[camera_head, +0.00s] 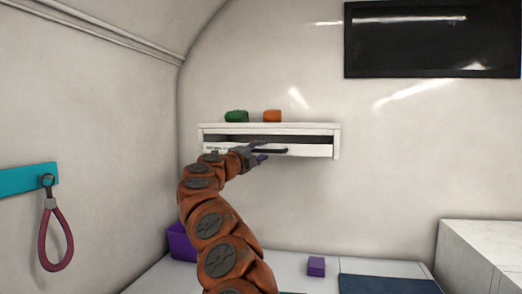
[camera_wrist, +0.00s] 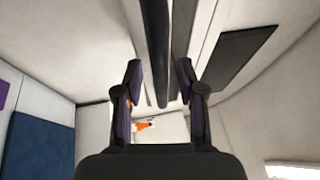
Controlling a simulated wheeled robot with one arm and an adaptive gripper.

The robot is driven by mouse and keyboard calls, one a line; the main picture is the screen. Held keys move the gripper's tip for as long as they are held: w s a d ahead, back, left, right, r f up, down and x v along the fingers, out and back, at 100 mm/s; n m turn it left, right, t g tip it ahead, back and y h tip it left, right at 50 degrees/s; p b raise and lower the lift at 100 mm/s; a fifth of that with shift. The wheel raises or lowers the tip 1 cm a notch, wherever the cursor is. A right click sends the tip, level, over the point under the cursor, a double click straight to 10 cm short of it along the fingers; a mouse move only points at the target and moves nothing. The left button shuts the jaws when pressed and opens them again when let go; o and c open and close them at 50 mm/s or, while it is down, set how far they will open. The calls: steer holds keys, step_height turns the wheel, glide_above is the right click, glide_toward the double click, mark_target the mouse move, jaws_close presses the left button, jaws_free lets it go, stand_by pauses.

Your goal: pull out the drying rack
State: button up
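The drying rack (camera_head: 315,150) is a white, drawer-like front in a white wall-mounted housing (camera_head: 325,129). A dark gap shows above its front. Its dark bar handle (camera_head: 280,150) runs along the front, and my gripper (camera_head: 262,149) is at the handle's left part. In the wrist view, my gripper (camera_wrist: 160,78) has its two fingers spread apart. The handle (camera_wrist: 157,45) runs between them, with space visible on both sides. Whether either finger touches it is unclear.
A green item (camera_head: 237,116) and an orange item (camera_head: 272,116) sit on top of the housing. Below are a purple bin (camera_head: 180,243), a purple block (camera_head: 316,266) and a blue mat (camera_head: 388,285). A red-purple loop (camera_head: 55,240) hangs left. A black screen (camera_head: 432,38) is upper right.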

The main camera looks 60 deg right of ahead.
steer(key=shift+d, duration=0.1)
jaws_close()
stand_by(0.4)
stand_by(0.3)
